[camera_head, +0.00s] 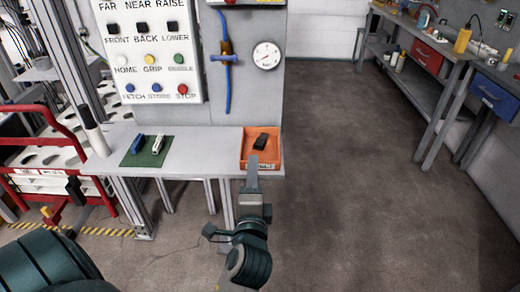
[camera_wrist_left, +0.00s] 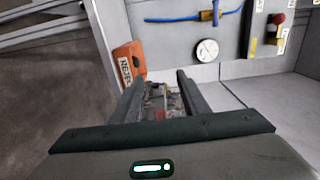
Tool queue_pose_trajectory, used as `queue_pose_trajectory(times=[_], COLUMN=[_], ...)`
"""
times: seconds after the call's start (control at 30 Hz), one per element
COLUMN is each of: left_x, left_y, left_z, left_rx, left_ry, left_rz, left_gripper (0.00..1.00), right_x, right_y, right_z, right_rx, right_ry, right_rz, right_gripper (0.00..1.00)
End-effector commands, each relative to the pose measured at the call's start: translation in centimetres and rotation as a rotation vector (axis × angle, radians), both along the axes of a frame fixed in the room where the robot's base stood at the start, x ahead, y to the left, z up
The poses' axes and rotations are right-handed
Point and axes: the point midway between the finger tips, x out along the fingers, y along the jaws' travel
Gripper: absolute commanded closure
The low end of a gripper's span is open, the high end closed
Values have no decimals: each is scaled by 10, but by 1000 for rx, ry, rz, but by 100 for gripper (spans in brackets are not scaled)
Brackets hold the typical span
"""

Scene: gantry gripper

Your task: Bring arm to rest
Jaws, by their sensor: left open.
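My left gripper (camera_head: 253,165) is in front of the shelf's right end, just below the orange tray in the head view. In the wrist view its two fingers (camera_wrist_left: 160,80) stand apart with nothing held between them. The orange tray (camera_head: 247,161) sits on the right end of the grey shelf and holds a small black object (camera_head: 261,141). The tray also shows in the wrist view (camera_wrist_left: 136,48), left of the fingers, with a label on its front. My right gripper is not in view.
A green mat (camera_head: 146,159) with a blue and a white object lies on the grey shelf (camera_head: 205,150). A button panel (camera_head: 150,75) and a gauge (camera_head: 267,55) are behind. A red rack (camera_head: 50,150) stands left. A workbench (camera_head: 450,55) stands right. Floor between is clear.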

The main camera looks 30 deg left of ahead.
Motion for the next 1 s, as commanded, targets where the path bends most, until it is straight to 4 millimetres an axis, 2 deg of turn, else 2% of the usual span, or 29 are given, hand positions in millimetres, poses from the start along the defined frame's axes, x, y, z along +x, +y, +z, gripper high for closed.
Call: queue_pose_trajectory(times=[0.4,0.57,0.67,0.77,0.87,1.0], left_x=[1,8,17,28,35,33], left_y=[0,-7,-18,-34,-53,-80], left_z=[-1,-18,-45,-86,-140,-224], left_rx=[-2,-27,-74,-148,-252,-432], left_ry=[1,17,42,79,130,211], left_rz=[-2,-29,-70,-124,-181,-239], left_gripper=[58,58,58,58,58,58], right_x=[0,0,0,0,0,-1], right_y=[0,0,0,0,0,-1], right_z=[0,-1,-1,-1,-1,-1], right_rx=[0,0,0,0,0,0], right_ry=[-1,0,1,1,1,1], right_rz=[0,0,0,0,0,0], right_gripper=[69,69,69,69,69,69])
